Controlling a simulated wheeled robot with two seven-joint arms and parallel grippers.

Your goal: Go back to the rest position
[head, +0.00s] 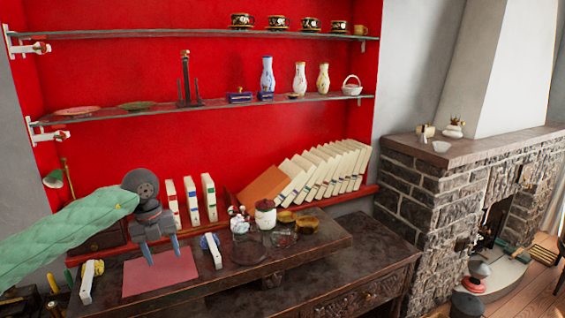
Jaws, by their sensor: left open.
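My left gripper (162,255) hangs at the end of my green-sleeved arm, which comes in from the left. Its two blue-grey fingers point down and stand apart, with nothing between them. It is above a pink sheet (150,281) on the dark wooden desk (225,290). From this view I cannot tell the exact height of the fingertips over the sheet. My right gripper does not show.
Close by on the desk are white stands (212,250), a small white-and-red jar (265,214) and glass dishes. Books (310,175) lean on the red shelf behind. Glass shelves (200,104) above hold vases and cups. A stone fireplace (430,220) stands at right.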

